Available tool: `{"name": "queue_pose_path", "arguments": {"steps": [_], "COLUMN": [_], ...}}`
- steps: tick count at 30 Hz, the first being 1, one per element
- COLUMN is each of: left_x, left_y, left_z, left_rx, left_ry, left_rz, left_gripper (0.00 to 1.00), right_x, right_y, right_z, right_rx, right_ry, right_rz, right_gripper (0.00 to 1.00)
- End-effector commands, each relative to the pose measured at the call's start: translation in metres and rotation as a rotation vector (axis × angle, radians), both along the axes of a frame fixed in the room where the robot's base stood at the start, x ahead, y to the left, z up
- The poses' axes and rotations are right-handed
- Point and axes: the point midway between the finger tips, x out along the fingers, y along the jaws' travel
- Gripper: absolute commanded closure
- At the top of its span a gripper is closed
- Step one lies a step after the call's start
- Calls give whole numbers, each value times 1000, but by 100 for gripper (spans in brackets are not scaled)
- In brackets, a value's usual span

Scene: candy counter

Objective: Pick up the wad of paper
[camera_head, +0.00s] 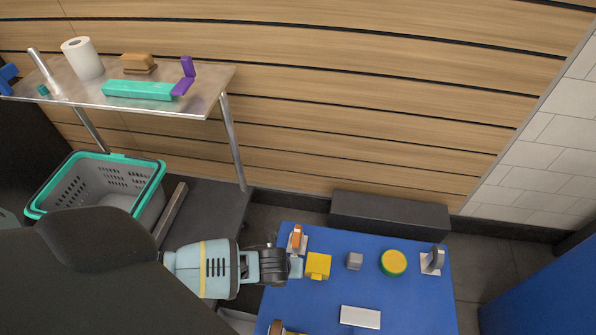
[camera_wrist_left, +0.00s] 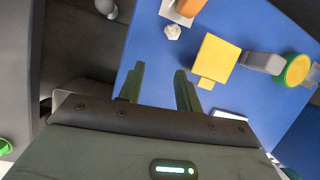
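The wad of paper (camera_wrist_left: 173,31) is a small white crumpled lump on the blue tabletop (camera_wrist_left: 145,55) in the left wrist view, close to a white card with an orange item. I cannot make it out in the head view, where my left gripper may hide it. My left gripper (camera_wrist_left: 159,67) is open and empty, its two dark fingers apart, with the wad beyond the fingertips. In the head view my left gripper (camera_head: 294,267) is over the left edge of the blue table (camera_head: 410,305). My right gripper is not in view.
A yellow block (camera_head: 318,266), a grey block (camera_head: 355,261), a round yellow-green item (camera_head: 393,263) and a white box (camera_head: 360,317) are on the blue table. An orange item (camera_head: 297,236) stands near its back left corner. A grey basket (camera_head: 100,187) and a metal shelf (camera_head: 205,87) are at left.

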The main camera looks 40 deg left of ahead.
Motion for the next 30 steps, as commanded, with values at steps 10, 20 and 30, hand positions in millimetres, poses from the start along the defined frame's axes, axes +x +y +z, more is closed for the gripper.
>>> {"name": "queue_pose_path", "arguments": {"steps": [10,20,30], "left_x": [33,40,42], "left_y": [8,12,12], "left_z": [15,-10,-20], "left_rx": [106,103,102], "left_ry": [0,1,0], "left_rz": [-119,-116,-116], "left_gripper": [65,65,65], "right_x": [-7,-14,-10], "right_y": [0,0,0], "right_z": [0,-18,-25], "right_rx": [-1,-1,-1], "right_ry": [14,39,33], "right_rz": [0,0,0], "right_gripper": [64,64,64]}}
